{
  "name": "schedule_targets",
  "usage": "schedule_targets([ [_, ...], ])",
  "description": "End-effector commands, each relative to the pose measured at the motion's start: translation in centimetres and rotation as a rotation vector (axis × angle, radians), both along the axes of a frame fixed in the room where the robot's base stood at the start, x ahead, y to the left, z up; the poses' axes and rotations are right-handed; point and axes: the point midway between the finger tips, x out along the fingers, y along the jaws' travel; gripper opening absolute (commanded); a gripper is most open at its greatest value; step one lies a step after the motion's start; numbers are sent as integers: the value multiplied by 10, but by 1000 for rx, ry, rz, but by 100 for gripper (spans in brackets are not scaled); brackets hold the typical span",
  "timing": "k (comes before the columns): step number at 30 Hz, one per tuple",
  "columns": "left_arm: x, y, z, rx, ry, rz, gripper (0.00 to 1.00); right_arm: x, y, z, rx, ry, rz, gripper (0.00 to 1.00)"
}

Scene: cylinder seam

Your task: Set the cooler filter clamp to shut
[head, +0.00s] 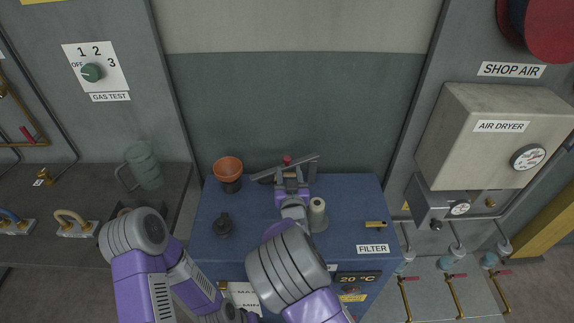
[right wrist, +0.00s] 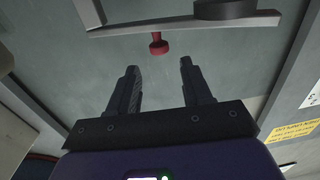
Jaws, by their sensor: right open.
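The blue cooler cabinet (head: 345,205) carries a FILTER label (head: 373,249) at its right front. A grey bar (head: 308,160), apparently part of the clamp, lies at a slant near the back of its top. A red knob (head: 287,160) shows by the bar. In the right wrist view the bar (right wrist: 120,28) crosses the top, with the red knob (right wrist: 158,46) below it. My right gripper (head: 291,183) is open just in front of the bar, partly covering it. Its fingers (right wrist: 158,66) point toward the knob, with nothing between them. My left gripper is out of view.
An orange-brown pot (head: 228,167), a black knobbed part (head: 222,225), a pale spool (head: 317,210) and a brass lever (head: 375,224) are on the cabinet top around my right arm. The air dryer (head: 500,135) juts out at right. A grey-green mug (head: 143,165) stands left.

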Motion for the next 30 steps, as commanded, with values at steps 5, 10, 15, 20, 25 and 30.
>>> schedule_targets([
  [5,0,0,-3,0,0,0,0,9,1,-2,0,-3,0,49],
  [10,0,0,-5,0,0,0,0,32,2,-2,-1,-3,0,49],
  [15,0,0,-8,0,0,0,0,55,4,-2,-1,-3,0,49],
  [20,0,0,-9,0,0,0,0,69,5,-2,0,-1,0,49],
  [25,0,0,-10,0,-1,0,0,75,6,-1,0,-1,0,49],
  [30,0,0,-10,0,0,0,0,75,6,-1,0,0,0,49],
])
